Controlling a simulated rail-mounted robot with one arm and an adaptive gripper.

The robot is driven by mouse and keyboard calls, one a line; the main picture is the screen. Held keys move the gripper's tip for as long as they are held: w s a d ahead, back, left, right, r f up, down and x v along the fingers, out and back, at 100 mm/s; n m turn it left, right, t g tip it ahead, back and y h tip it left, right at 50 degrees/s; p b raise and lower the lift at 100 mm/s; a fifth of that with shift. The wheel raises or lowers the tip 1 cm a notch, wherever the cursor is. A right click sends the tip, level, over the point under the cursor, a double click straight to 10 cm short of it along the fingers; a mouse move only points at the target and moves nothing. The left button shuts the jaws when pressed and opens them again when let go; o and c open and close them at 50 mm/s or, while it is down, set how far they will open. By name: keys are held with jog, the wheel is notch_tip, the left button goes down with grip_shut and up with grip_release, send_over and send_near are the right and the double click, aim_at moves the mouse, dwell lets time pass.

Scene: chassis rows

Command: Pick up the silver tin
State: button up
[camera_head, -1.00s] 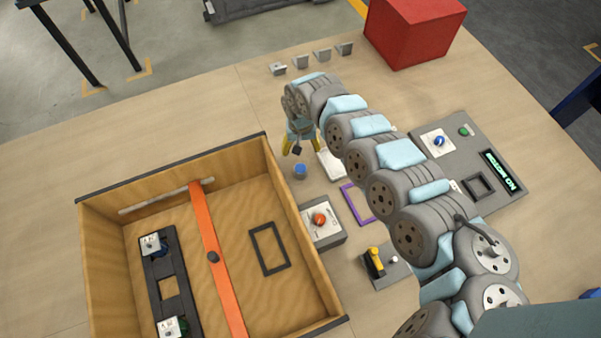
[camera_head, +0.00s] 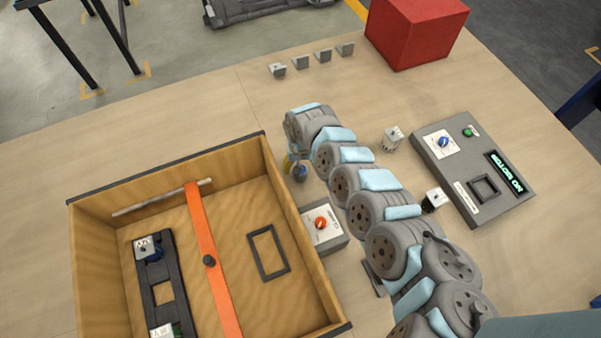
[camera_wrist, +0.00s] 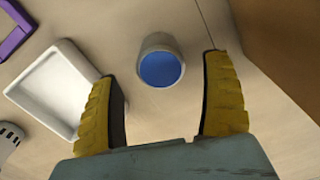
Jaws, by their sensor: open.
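The silver tin (camera_wrist: 146,43) is a short grey cylinder with a blue round top, upright on the wooden table. In the wrist view it shows between and slightly beyond the tips of my gripper (camera_wrist: 161,70). The gripper's yellow fingers are spread wide on either side, and neither is seen touching the tin. In the head view the tin's blue top (camera_head: 300,171) is partly hidden by my gripper (camera_head: 292,163), just right of the wooden box's corner. How high the fingertips are above the table cannot be told.
A white tray (camera_wrist: 38,97) and a purple frame (camera_wrist: 24,32) lie left of the tin in the wrist view. The open wooden box (camera_head: 172,177) has a tall wall close by. A grey block with an orange knob (camera_head: 321,224) and a console (camera_head: 463,168) stand nearby.

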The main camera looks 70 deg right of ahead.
notch_tip(320, 180, down, 5)
jog(key=shift+a+r+b, duration=0.1)
jog(key=shift+r+b, duration=0.1)
jog(key=shift+b, duration=0.5)
jog(key=c, duration=1.4)
